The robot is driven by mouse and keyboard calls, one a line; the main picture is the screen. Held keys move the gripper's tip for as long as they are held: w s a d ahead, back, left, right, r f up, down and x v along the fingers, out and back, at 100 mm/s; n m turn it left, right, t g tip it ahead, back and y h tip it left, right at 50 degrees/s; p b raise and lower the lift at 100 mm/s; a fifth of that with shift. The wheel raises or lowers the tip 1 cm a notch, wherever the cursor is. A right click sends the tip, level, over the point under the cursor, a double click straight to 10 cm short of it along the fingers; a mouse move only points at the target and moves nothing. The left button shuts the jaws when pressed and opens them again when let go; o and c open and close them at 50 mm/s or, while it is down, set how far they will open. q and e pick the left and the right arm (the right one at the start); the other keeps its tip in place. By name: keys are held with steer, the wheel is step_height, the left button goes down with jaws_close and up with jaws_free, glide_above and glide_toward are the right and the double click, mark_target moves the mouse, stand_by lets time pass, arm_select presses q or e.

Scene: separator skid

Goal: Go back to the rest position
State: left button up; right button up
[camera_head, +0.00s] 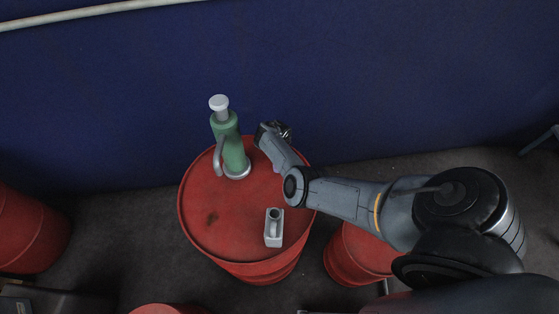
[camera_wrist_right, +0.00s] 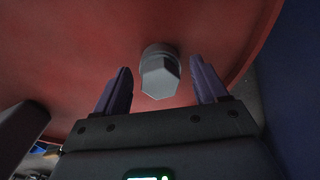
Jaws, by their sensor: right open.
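My right arm reaches in from the right in the head view. Its gripper (camera_head: 272,132) is over the far right edge of a red drum (camera_head: 215,212), just right of a green cylinder with a pale cap (camera_head: 231,145). In the right wrist view my right gripper (camera_wrist_right: 161,66) is open, its two dark fingers apart. A pale grey faceted piece (camera_wrist_right: 160,78) shows between them against the red drum top; I cannot tell which object it is or how far off. My left gripper is not in view.
A grey block with a hollow (camera_head: 273,229) stands on the drum's near right part, below my forearm. Other red drums stand at the left (camera_head: 28,232) and under my right arm (camera_head: 357,255). A blue wall (camera_head: 380,80) runs behind.

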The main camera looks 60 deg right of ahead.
steer(key=shift+r, duration=0.15)
step_height(320, 180, up, 2)
steer(key=shift+r+p, duration=0.15)
steer(key=shift+p, duration=1.05)
step_height(320, 180, up, 4)
steer(key=p, duration=0.4)
steer(key=shift+r, duration=0.25)
